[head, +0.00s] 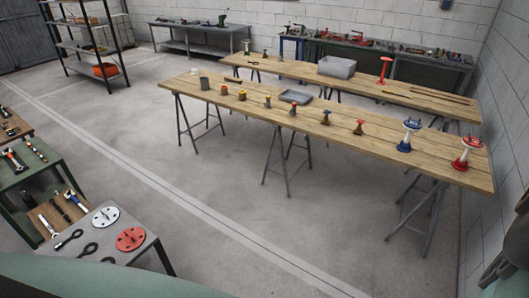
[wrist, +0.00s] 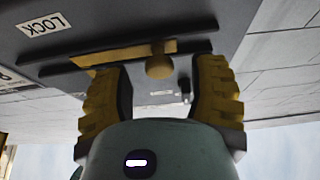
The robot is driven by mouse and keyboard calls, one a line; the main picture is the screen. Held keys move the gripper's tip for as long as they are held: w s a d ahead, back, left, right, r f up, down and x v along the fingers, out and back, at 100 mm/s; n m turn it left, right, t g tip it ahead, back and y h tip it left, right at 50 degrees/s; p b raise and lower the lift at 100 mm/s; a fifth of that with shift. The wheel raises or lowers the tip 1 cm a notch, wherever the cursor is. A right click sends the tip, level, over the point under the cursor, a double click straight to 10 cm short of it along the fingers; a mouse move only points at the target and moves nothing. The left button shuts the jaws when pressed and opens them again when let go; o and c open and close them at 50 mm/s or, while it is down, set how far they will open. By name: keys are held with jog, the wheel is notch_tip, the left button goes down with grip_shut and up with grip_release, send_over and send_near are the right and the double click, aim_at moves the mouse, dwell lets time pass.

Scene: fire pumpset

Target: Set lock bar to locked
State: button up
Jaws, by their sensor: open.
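The lock bar (wrist: 122,53) shows in the wrist view as a yellow strip in a dark slotted rail on a grey panel, with a round yellow knob (wrist: 159,66) at its right part. My gripper (wrist: 161,84) has its yellow-padded fingers apart, one on each side of the knob. The knob lies between the fingertips, with a visible gap on both sides. A white LOCK label (wrist: 44,24), upside down in this view, is at the upper left, beyond the rail. The head view shows neither the bar nor my gripper.
A small black fitting (wrist: 185,90) sticks out of the panel near the right finger. A partly cut-off label (wrist: 10,78) is at the left edge. In the head view, a long wooden table (head: 335,135) bears several fittings, and the floor (head: 200,190) before it is clear.

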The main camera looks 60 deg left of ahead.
jog(key=shift+x, duration=0.95)
jog(key=shift+o, duration=0.5)
grip_shut()
